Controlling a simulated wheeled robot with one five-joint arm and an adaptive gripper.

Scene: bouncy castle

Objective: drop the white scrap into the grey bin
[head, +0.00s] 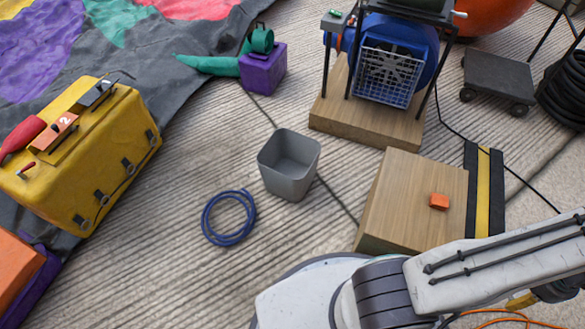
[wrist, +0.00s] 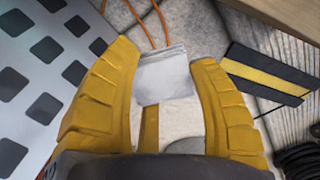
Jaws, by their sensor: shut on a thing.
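The white scrap (wrist: 163,82) is pale and flat-faced. In the wrist view it sits between the yellow fingertips of my gripper (wrist: 166,68), which is shut on it. I cannot tell how high it is above the ground. In the head view the scrap does not show, and only a bit of yellow near the lower right edge may be my gripper. The grey bin (head: 287,166) stands upright on the paving near the middle of the head view, with its open top facing up. It looks empty. It does not show in the wrist view.
A wooden box (head: 405,205) with an orange block (head: 439,202) stands right of the bin. A blue coil (head: 229,217) lies left of it. A blower (head: 395,60) on a wooden base is behind. A yellow bag (head: 90,150) is at left. A striped strip (wrist: 265,75) lies nearby.

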